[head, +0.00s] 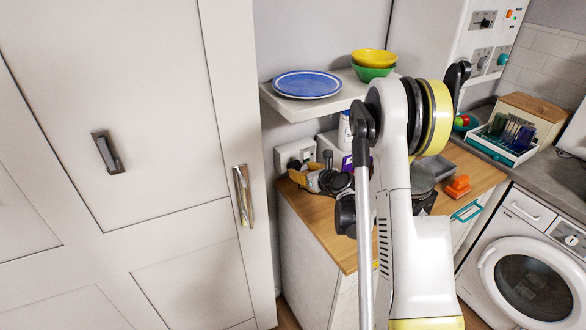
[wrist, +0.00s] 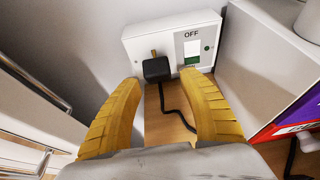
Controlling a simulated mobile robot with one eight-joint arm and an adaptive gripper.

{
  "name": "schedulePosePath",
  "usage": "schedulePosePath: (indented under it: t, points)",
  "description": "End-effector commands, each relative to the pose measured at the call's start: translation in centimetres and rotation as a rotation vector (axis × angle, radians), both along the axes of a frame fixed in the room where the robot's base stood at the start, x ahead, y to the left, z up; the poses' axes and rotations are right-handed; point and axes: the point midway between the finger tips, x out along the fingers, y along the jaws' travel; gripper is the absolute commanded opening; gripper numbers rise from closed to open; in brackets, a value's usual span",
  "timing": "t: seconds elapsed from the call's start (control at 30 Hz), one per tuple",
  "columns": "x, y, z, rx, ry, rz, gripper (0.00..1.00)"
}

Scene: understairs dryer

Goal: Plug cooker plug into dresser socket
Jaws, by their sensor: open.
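A white socket box (wrist: 212,27) with an OFF switch panel stands against the wall at the back of the wooden top; it also shows in the head view (head: 284,155). A black plug (wrist: 156,70) with a brass pin pointing up is in front of the socket's left half. A black cable trails from it to the right and down. I cannot tell whether the plug touches the socket. My gripper (wrist: 160,80) has its two yellow fingers spread, one on each side of the plug, with gaps between. In the head view my gripper (head: 308,178) is beside the socket, partly hidden by my wrist.
A shelf (head: 298,106) with a blue plate (head: 307,84) and stacked bowls (head: 373,64) is above the wooden top (head: 327,225). A white box wall (wrist: 262,65) and a purple and red box (wrist: 295,117) are close on the right. A tall cupboard (head: 130,170) is at left.

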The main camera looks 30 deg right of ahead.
Motion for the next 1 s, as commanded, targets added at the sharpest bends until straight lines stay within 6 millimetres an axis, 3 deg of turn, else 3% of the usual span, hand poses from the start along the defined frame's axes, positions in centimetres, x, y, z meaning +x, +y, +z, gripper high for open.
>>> schedulePosePath:
  t: [0.37,0.6,0.73,0.77,0.93,1.0]
  points:
    - [4.5,0.5,-1.8,-0.002,0.001,0.002,0.49]
    - [4.8,0.5,-1.8,-0.003,0.001,0.001,0.49]
    - [4.8,0.5,-1.8,-0.003,0.001,0.001,0.11]
    - [4.8,0.5,-1.8,-0.003,0.001,0.001,0.06]
    - [4.8,0.5,-1.8,-0.003,0.001,0.001,0.05]
    - [4.8,0.5,-1.8,-0.003,0.001,0.001,0.00]
